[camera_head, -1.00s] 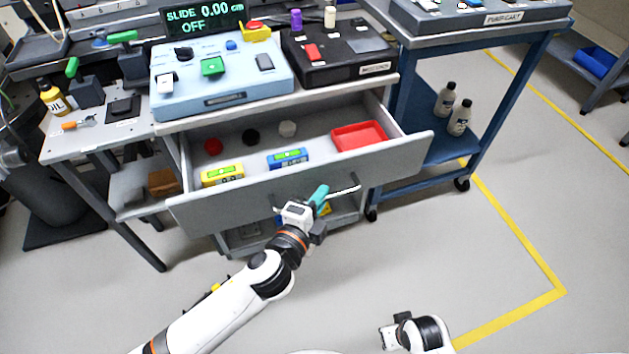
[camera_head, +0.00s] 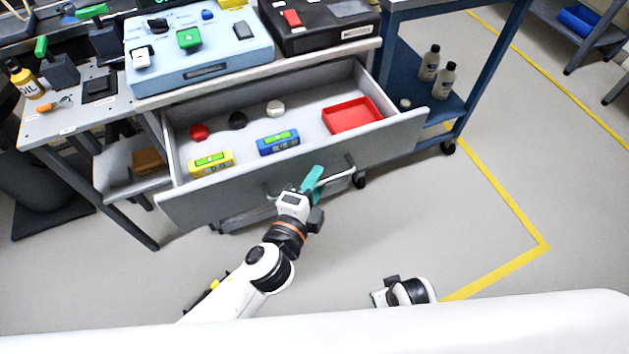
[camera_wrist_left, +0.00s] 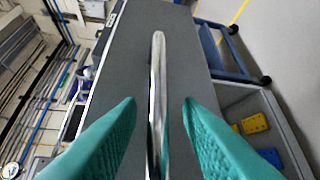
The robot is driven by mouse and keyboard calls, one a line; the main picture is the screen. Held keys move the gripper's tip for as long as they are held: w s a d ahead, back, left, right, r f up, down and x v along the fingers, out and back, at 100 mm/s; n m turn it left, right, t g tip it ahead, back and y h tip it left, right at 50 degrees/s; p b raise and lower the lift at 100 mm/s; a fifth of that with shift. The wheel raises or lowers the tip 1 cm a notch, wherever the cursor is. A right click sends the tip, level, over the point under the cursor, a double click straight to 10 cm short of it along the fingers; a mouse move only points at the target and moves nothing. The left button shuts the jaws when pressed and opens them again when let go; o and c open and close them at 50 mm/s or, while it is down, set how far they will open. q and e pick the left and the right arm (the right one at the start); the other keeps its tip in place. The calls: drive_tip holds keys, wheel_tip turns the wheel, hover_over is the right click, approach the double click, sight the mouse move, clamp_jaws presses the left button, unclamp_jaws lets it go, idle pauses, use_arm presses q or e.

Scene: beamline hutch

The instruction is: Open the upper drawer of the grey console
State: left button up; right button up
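The grey console's upper drawer (camera_head: 385,145) stands pulled well out, and its inside is visible. Its metal bar handle (camera_head: 338,175) runs across the front panel. My left gripper (camera_head: 312,180), with teal fingers, is at the handle. In the left wrist view the fingers (camera_wrist_left: 160,108) are apart, one on each side of the bar handle (camera_wrist_left: 157,60), with gaps on both sides. The drawer holds a red tray (camera_head: 352,115), a yellow level (camera_head: 211,164), a blue level (camera_head: 278,142) and small round pieces. My right gripper (camera_head: 380,298) is low near the front, its fingers not clear.
A light-blue control box (camera_head: 200,60) and a black box (camera_head: 320,25) sit on the console top. A blue cart (camera_head: 430,105) with bottles stands close on the right. An open lower compartment (camera_wrist_left: 245,105) holds yellow and blue items. The floor at front right is clear.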

use_arm(q)
drive_tip(key=v, duration=1.2)
use_arm(e)
drive_tip(key=shift+w+r, duration=0.25)
drive_tip(key=shift+r, duration=0.05)
drive_tip(key=shift+s+f, duration=0.2)
drive_tip(key=shift+s, duration=0.2)
